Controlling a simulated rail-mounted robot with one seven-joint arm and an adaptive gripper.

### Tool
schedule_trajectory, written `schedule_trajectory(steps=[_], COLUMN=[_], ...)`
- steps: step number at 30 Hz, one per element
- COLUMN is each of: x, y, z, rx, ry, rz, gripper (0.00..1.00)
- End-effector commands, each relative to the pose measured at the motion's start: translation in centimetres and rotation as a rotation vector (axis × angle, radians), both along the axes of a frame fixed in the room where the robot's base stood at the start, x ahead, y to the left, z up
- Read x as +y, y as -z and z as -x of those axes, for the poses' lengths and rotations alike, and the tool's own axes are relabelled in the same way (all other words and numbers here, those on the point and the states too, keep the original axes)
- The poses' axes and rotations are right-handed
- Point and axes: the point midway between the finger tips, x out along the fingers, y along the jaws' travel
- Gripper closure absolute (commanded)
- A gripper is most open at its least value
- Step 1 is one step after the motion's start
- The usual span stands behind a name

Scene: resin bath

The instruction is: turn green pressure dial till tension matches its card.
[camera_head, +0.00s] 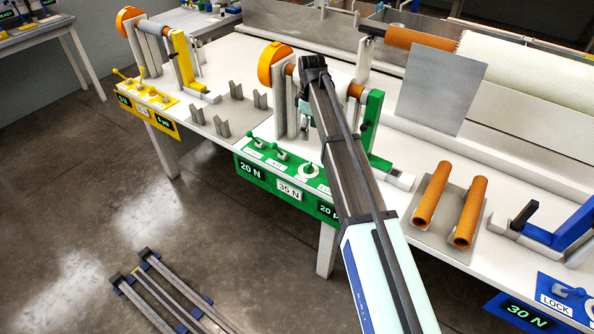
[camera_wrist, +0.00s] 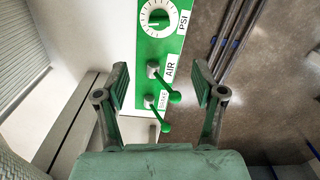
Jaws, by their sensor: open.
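A dark display (camera_head: 251,170) on the panel's front reads 20 N. The white card (camera_head: 289,190) to its right seems to read 35 N, but is small. My gripper (camera_wrist: 159,84) is open and empty, its fingers either side of the AIR lever (camera_wrist: 165,80) in the picture, apart from the dial. My arm mostly hides the gripper in the head view.
A BRAKE lever (camera_wrist: 158,112) is beside the AIR lever. A green arm (camera_head: 372,125) and orange disc (camera_head: 275,64) stand behind the panel. Two orange rolls (camera_head: 432,194) lie to the right. A yellow station (camera_head: 148,103) is left, a blue one (camera_head: 562,295) right.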

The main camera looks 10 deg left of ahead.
Motion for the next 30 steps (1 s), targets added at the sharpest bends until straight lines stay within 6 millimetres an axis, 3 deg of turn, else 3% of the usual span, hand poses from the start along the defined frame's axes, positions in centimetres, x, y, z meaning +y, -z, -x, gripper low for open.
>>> schedule_trajectory(steps=[5, 24, 30], x=[-0.1, -0.1, -0.1], y=[1.4, 13.4, 15.9], z=[0.0, 0.0, 0.0], rx=[-0.002, 0.001, 0.0], ry=[0.001, 0.001, 0.001], rz=[0.005, 0.003, 0.002], gripper=[0.31, 0.31, 0.31])
